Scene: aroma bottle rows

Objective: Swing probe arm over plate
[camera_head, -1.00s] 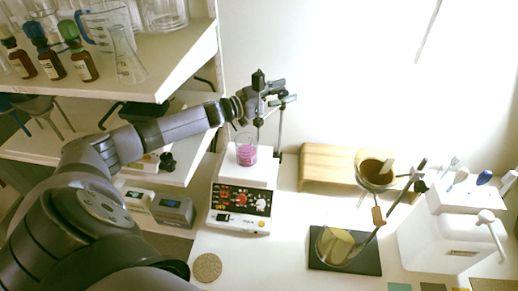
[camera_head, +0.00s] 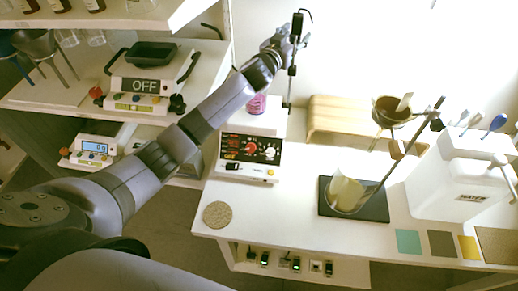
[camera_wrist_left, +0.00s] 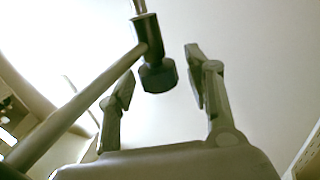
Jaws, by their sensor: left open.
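The hot plate stirrer (camera_head: 250,150) has a white top and a dark panel with red and white knobs. A beaker of pink liquid (camera_head: 257,104) stands on its top, partly hidden by my left arm. A support post (camera_head: 291,75) rises behind the plate, with a black clamp piece and a thin hooked rod, the probe arm (camera_head: 303,14), at its top. My left gripper (camera_head: 283,38) is beside the upper post. In the left wrist view, a black knob (camera_wrist_left: 158,76) and dark rods show between the gripper's open fingers; contact cannot be told. My right gripper is not in view.
A dark stand base (camera_head: 370,210) with a beaker, a wooden riser (camera_head: 350,120) and a white water tank (camera_head: 455,180) stand to the right. A round cork mat (camera_head: 217,214) lies near the table's front edge.

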